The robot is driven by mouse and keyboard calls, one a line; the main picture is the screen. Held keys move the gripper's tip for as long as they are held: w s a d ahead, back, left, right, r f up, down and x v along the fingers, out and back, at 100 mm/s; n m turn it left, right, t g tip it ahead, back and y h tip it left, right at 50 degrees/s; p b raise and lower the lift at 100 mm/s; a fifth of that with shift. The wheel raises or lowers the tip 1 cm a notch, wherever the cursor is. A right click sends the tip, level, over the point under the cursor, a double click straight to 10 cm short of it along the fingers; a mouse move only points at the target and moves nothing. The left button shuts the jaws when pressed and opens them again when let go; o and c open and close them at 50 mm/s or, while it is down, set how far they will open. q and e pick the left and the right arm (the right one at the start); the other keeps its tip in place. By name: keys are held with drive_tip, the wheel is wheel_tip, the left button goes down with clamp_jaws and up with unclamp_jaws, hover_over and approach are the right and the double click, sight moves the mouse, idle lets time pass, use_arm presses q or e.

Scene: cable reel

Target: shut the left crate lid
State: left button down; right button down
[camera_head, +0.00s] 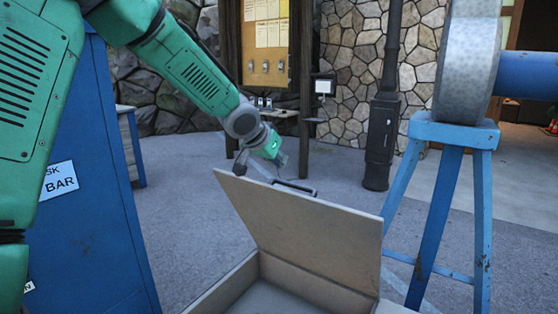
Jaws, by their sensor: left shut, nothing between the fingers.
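The left crate lid (310,225) is a flat, light brown panel. It stands open, raised at the back of the crate (235,285), whose inside shows at the bottom of the picture. A dark handle (294,187) sticks out past the lid's upper edge. My left gripper (277,160), on the green arm from the left, is shut and empty. In the picture it is just above the lid's upper edge, left of the handle; whether it touches the lid I cannot tell. My right gripper is not in view.
A blue cabinet (85,200) stands close on the left. A blue trestle (440,190) carrying a grey reel (467,65) stands at the right. A dark post (382,130) and a notice board (267,40) are behind. Paved ground (190,200) lies open beyond the crate.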

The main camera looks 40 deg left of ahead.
sight(283, 183)
use_arm(q)
drive_tip(key=d+x, duration=0.1)
drive_tip(key=x, duration=0.6)
drive_tip(key=s, duration=0.1)
drive_tip(key=s+f, duration=0.1)
drive_tip(key=s, duration=0.1)
drive_tip(key=shift+s+a+f, duration=0.2)
drive_tip(key=shift+f, duration=0.2)
drive_tip(key=shift+a+f, duration=0.1)
